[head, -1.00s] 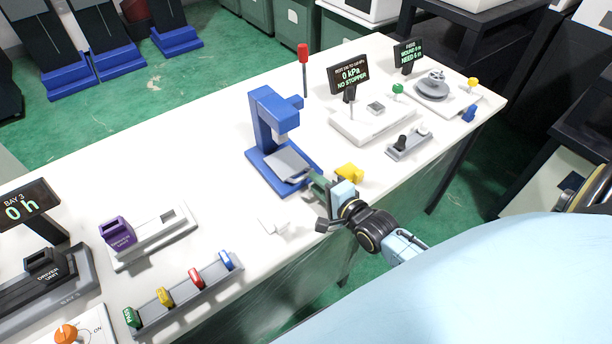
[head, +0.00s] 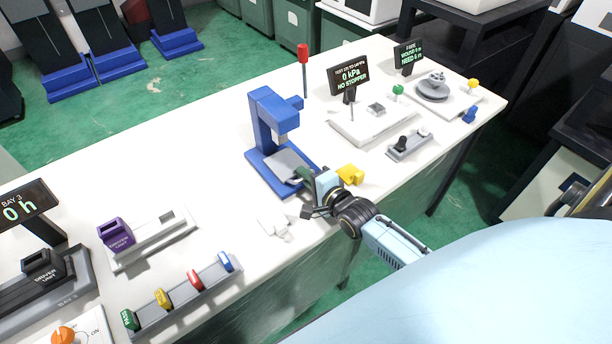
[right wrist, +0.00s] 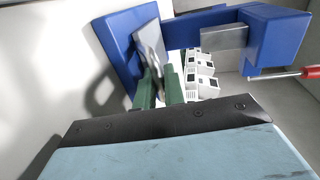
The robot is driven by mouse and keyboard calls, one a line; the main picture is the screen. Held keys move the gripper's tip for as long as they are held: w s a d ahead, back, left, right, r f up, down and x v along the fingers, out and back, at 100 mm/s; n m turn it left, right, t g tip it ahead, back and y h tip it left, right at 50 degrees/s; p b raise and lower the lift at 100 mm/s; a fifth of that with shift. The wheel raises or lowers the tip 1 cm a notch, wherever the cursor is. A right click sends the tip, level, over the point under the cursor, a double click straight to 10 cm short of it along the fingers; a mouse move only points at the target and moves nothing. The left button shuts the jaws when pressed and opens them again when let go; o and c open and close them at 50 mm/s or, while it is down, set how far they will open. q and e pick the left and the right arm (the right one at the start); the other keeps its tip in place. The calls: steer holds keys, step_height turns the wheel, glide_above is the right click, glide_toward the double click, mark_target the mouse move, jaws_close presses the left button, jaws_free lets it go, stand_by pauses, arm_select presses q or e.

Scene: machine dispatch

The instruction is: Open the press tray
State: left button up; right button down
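The blue press (head: 262,125) stands upright at the middle of the table, and its blue frame also shows in the right wrist view (right wrist: 120,40). The grey tray plate (head: 283,161) lies low at the press, under its head; it shows edge-on in the right wrist view (right wrist: 150,42). My right gripper (head: 305,176) is at the front end of the tray. Its two green fingers (right wrist: 160,90) reach up to the plate's near end with a narrow gap between them. I cannot tell whether they grip it. My left gripper is not in view.
A yellow object (head: 350,174) stands close to the right of my gripper. A small white piece (head: 274,226) lies at the front edge. A white test unit (head: 372,120) stands to the right, and a grey rack (head: 190,294) with coloured tags to the left.

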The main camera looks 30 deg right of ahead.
steer(key=shift+s, duration=0.1)
steer(key=shift+s+p, duration=0.35)
steer(key=shift+s, duration=0.05)
steer(key=p+v, duration=0.1)
steer(key=v, duration=0.2)
steer(key=f+p+v, duration=0.1)
steer(key=p+v, duration=0.1)
steer(key=v, duration=0.1)
steer(key=f+p+v, duration=0.1)
steer(key=v, duration=0.2)
steer(key=shift+s+r, duration=0.15)
steer(key=shift+s, duration=0.15)
steer(key=c, duration=1.6)
jaws_free()
steer(key=shift+s, duration=0.1)
